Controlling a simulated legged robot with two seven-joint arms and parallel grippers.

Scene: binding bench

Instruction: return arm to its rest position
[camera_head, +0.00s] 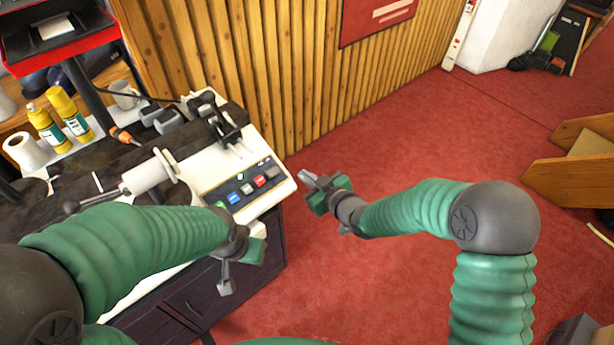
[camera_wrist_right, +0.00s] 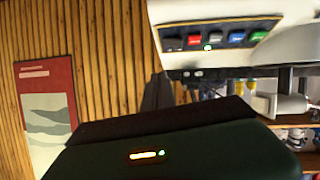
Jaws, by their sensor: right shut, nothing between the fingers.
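My right arm reaches in from the right in the head view. Its gripper (camera_head: 308,177) is shut and empty, over the red floor just right of the binding machine's control panel (camera_head: 248,186). In the right wrist view its dark fingers (camera_wrist_right: 158,92) are together, below and left of the button panel (camera_wrist_right: 222,36). My left arm comes in from the left across the bench front. Its gripper (camera_head: 226,284) points down in front of the dark cabinet; how its fingers stand is unclear.
The cream binding machine (camera_head: 281,190) with a lever and roller stands on the bench. Yellow bottles (camera_head: 66,108), a paper roll (camera_head: 24,151) and a mug (camera_head: 125,95) are behind it. Open red floor (camera_head: 400,140) lies right of the bench. A wooden piece (camera_head: 570,180) stands far right.

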